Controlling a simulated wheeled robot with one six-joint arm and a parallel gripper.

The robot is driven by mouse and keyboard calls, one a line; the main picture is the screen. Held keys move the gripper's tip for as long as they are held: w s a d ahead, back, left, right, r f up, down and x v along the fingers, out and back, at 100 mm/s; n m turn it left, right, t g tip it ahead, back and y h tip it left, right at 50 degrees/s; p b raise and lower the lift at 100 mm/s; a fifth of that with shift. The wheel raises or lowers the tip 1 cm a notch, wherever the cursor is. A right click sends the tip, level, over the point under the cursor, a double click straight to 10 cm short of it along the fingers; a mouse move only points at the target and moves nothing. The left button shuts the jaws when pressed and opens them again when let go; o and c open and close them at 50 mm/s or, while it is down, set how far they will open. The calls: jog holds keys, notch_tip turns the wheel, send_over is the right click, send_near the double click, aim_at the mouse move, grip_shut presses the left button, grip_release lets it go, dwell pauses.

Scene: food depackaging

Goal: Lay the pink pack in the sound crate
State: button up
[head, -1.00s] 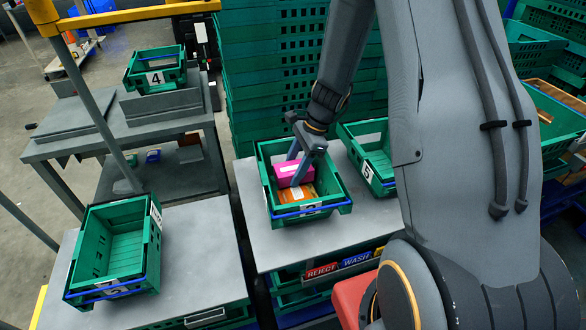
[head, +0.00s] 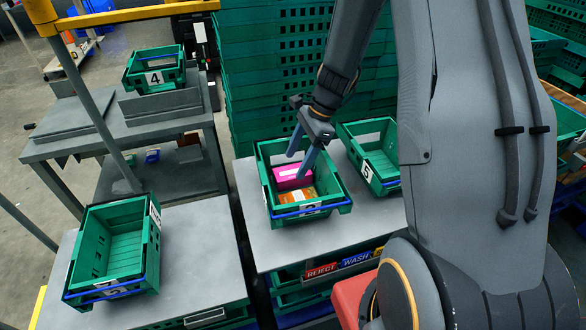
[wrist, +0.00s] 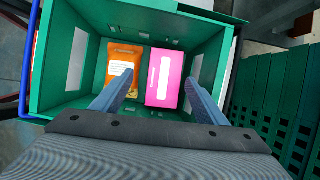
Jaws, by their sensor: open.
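The pink pack (head: 292,176) lies in a green crate (head: 263,158) on the middle table, beside an orange pack (head: 296,195). In the wrist view the pink pack (wrist: 164,78) stands right of the orange pack (wrist: 124,68), both on the crate floor. My gripper (head: 303,160) is open and empty above this crate. In the wrist view its fingers (wrist: 158,88) are spread, with the packs seen between and beyond them. Other green crates are an empty one (head: 87,245) at the front left, one marked 5 (head: 367,172), and one marked 4 (head: 157,78). I cannot tell which is the sound crate.
Tall stacks of green crates (head: 240,90) stand behind the middle table. REJECT and WASH labels (head: 340,264) show on its front edge. A grey pole (head: 95,110) rises near the left tables. Bare tabletop (head: 200,220) lies right of the front-left crate.

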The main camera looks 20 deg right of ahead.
jog(key=v, duration=0.8)
jog(key=s+a+n+h, duration=0.1)
jog(key=s+n, duration=0.5)
jog(key=s+a+r+n+h, duration=0.1)
jog(key=s+a+n+h, duration=0.1)
jog(key=s+n, duration=0.4)
jog(key=s+a+r+n+h, duration=0.1)
jog(key=s+n, duration=0.5)
jog(key=shift+s+a+r+b, duration=0.2)
jog(key=shift+s+a+b, duration=0.05)
jog(key=shift+a+b, duration=0.15)
